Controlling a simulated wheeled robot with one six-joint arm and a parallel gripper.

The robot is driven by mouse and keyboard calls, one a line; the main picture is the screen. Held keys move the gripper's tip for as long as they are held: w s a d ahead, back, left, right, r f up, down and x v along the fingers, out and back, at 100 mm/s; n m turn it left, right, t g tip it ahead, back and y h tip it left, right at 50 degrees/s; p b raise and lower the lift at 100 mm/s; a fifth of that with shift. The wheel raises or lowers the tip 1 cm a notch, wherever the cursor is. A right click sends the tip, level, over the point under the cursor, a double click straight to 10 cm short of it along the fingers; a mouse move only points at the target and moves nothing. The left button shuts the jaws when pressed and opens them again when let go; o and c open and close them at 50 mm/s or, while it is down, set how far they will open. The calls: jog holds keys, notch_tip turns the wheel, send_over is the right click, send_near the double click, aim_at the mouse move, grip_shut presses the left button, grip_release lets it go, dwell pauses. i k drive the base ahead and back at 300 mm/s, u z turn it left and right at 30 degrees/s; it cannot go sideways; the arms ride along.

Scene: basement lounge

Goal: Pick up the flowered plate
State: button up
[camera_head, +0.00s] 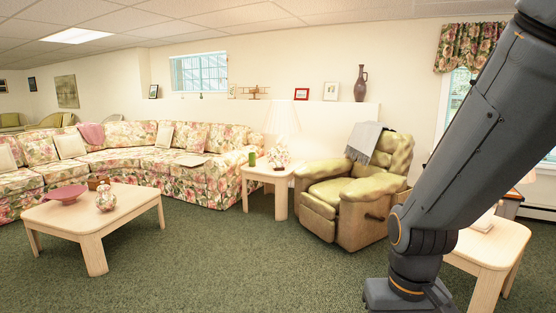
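No plate with a clear flower pattern can be made out. A wide, shallow pink dish (68,194) lies on the left part of the light wooden coffee table (92,226). It is too small to tell whether it bears flowers. A flowered round jar (106,198) stands to its right, with a small brown box (97,182) behind. My arm rises across the right side, and my gripper is out of view.
A flowered sectional sofa (226,180) curves behind the coffee table. A side table (281,176) with a lamp and a green recliner (356,201) stand mid-view. Another light table (490,252) is partly behind my arm. Green carpet is clear in front.

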aim_at(278, 155)
jog(key=u, duration=0.8)
jog(key=i, duration=7.7)
jog(key=z, duration=3.8)
jog(key=i, duration=0.1)
jog(key=u, duration=0.5)
